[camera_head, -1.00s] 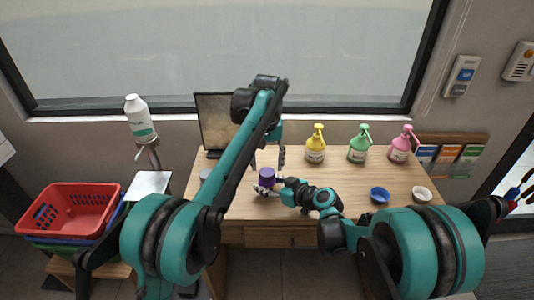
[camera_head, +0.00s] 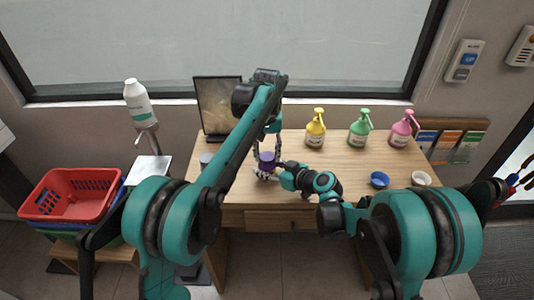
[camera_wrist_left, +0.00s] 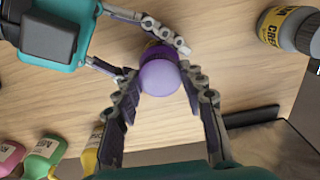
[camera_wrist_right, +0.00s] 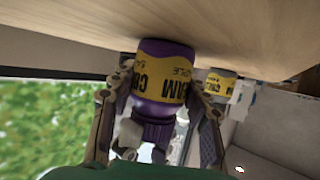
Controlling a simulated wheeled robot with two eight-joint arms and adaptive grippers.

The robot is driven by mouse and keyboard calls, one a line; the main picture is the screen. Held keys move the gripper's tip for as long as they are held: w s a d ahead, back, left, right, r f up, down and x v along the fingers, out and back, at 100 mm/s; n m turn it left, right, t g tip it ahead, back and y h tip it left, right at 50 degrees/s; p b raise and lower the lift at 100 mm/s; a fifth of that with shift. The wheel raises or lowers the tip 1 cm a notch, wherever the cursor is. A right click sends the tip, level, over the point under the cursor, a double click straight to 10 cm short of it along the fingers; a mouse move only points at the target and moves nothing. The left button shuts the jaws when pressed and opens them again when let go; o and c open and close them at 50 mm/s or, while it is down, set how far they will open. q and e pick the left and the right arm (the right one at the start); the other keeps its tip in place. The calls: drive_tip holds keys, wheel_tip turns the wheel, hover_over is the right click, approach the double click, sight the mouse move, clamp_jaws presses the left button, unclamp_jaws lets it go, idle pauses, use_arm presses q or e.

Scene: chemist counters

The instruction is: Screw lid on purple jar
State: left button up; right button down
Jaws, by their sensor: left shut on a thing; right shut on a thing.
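The purple jar (camera_wrist_right: 162,72) has a yellow label and shows upside down in the right wrist view. My right gripper (camera_wrist_right: 160,95) is shut on its body, one finger on each side. In the head view the jar (camera_head: 267,160) is at the desk's front left. The purple lid (camera_wrist_left: 160,78) is at the jar's top, seen from above in the left wrist view. My left gripper (camera_wrist_left: 163,92) is shut on the lid from above. The lid appears to touch the jar's neck; how tightly it sits cannot be told.
Another jar (camera_wrist_left: 287,28) with a yellow label and grey top stands nearby. Yellow (camera_head: 316,130), green (camera_head: 359,130) and pink (camera_head: 400,130) pump bottles stand at the back right. Blue (camera_head: 379,180) and white (camera_head: 421,178) bowls sit at right. A monitor (camera_head: 217,105) stands behind.

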use_arm(q)
drive_tip(key=shift+m, duration=0.7)
drive_tip(key=o, duration=1.3)
drive_tip(key=shift+o, duration=0.2)
wheel_tip(320, 180, up, 12)
use_arm(e)
drive_tip(key=c, duration=0.7)
unclamp_jaws()
